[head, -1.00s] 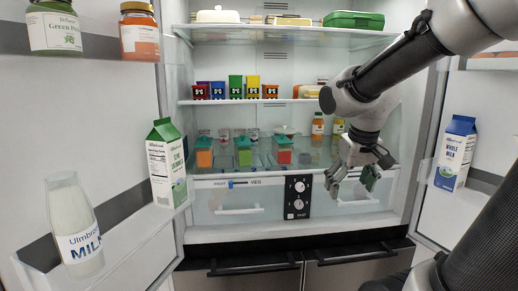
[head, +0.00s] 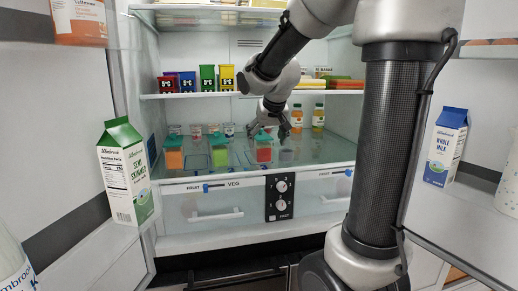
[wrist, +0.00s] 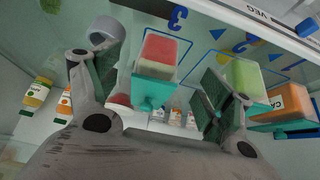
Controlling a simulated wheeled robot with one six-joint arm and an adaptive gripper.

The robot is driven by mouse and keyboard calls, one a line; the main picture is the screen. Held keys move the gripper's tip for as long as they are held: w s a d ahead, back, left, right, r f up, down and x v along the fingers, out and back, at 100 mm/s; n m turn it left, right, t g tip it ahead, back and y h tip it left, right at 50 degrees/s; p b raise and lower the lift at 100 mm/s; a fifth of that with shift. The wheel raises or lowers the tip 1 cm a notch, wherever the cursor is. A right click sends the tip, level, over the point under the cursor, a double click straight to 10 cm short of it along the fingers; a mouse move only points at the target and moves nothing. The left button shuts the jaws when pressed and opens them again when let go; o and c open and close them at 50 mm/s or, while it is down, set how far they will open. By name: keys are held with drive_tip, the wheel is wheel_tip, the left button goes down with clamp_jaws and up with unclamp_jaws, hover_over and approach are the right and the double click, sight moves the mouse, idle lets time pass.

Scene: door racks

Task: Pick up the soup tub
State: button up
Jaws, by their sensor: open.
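Three tubs with teal lids stand on the glass shelf in the fridge; none has a readable soup label. The red tub (head: 264,151), likely the soup tub, is rightmost in the head view, beside a green tub (head: 219,155) and an orange tub (head: 174,156). My gripper (head: 271,127) is open and pointing down over the red tub. In the upside-down wrist view the red tub (wrist: 157,55) appears between the two spread fingers (wrist: 158,75), with a visible gap on each side. The green tub (wrist: 246,82) and orange tub (wrist: 293,107) lie beyond the right finger.
A clear glass (wrist: 105,32) is close beside the left finger. Juice bottles (head: 318,117) stand to the right and small jars (head: 213,129) behind. A milk carton (head: 127,172) stands in the left door.

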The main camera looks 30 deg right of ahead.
sight(261, 136)
drive_tip(key=w, duration=0.1)
drive_tip(key=w+d, duration=0.1)
drive_tip(key=w, duration=0.1)
drive_tip(key=shift+w, duration=0.3)
drive_tip(key=w, duration=0.1)
drive_tip(key=w+d, duration=0.1)
drive_tip(key=shift+w+f, duration=0.1)
drive_tip(key=shift+w, duration=0.3)
drive_tip(key=shift+x, duration=1.3)
drive_tip(key=shift+s, duration=0.1)
drive_tip(key=c, duration=1.5)
drive_tip(key=shift+o, duration=0.2)
drive_tip(key=shift+a, duration=0.1)
drive_tip(key=s+a+r, duration=0.2)
drive_tip(key=s+r, duration=0.2)
drive_tip(key=s, duration=0.2)
drive_tip(key=s+a+r, duration=0.1)
drive_tip(key=s+r, duration=0.3)
drive_tip(key=s, duration=0.3)
drive_tip(key=shift+s+a, duration=0.25)
drive_tip(key=shift+a, duration=0.15)
